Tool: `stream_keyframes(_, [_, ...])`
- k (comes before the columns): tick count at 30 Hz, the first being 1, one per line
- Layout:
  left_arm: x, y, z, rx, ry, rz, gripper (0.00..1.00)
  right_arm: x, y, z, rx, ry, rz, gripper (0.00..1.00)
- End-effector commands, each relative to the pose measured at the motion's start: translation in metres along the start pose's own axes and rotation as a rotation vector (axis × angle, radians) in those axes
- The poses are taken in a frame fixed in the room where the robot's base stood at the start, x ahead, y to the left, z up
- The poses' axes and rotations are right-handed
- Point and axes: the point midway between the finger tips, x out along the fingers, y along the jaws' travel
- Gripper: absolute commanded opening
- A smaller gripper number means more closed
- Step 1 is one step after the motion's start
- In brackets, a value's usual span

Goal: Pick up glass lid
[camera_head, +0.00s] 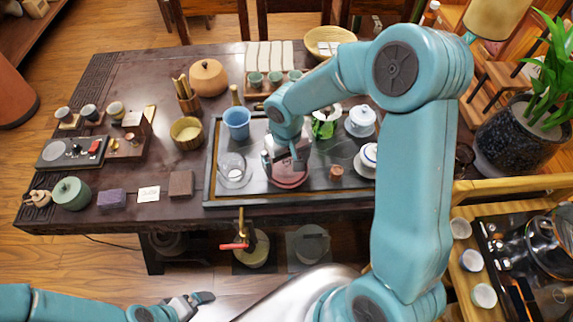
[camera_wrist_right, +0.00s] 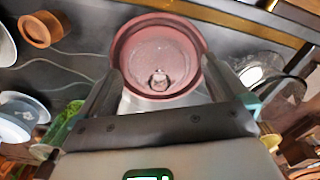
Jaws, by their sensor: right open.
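A clear glass lid (camera_wrist_right: 155,58) with a small knob sits inside the rim of a round dark-pink pot (camera_wrist_right: 122,42) in the right wrist view. In the head view the pot (camera_head: 288,182) stands on the tea tray, partly hidden by my right gripper (camera_head: 286,158); the lid is hard to make out there. My right gripper (camera_wrist_right: 160,68) is open, its fingers on either side of the knob and apart from it. Whether the fingers touch the rim, I cannot tell. My left gripper (camera_head: 200,298) is low at the front left, away from the table.
A clear glass vessel (camera_head: 233,171) stands left of the pot, and a small copper-brown cup (camera_head: 336,171) right of it. A blue cup (camera_head: 237,122), green item (camera_head: 324,125) and white lidded bowl (camera_head: 360,121) stand around. The dark tray (camera_head: 215,190) has bare room near its front.

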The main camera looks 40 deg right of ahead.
Motion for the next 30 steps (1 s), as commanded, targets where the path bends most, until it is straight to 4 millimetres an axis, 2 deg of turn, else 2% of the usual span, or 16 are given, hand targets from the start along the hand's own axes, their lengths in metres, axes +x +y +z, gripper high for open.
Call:
stream_keyframes(5, [0.0,0.0,0.0,0.0,0.0,0.0,1.0,0.0,0.0,0.0,0.0,0.001,0.0,1.0])
stream_keyframes(6, [0.0,0.0,0.0,0.0,0.0,0.0,1.0,0.0,0.0,0.0,0.001,0.001,0.0,0.94])
stream_keyframes(10, [0.0,0.0,0.0,0.0,0.0,0.0,1.0,0.0,0.0,0.0,0.001,0.001,0.0,0.51])
stream_keyframes(11, [0.0,0.0,0.0,0.0,0.0,0.0,1.0,0.0,0.0,0.0,0.001,0.001,0.0,0.48])
stream_keyframes(14, [0.0,0.0,0.0,0.0,0.0,0.0,1.0,0.0,0.0,0.0,0.001,0.0,0.0,0.47])
stream_keyframes(15, [0.0,0.0,0.0,0.0,0.0,0.0,1.0,0.0,0.0,0.0,0.001,0.001,0.0,0.43])
stream_keyframes(23, [0.0,0.0,0.0,0.0,0.0,0.0,1.0,-0.003,0.0,-0.001,0.001,0.001,0.0,0.43])
stream_keyframes(26, [0.0,0.0,0.0,0.0,0.0,0.0,1.0,-0.012,0.0,-0.001,0.003,0.003,0.0,0.43])
stream_keyframes(30, [-0.001,0.0,0.0,0.0,0.0,0.0,1.0,-0.037,0.0,-0.001,0.002,0.006,0.0,0.43])
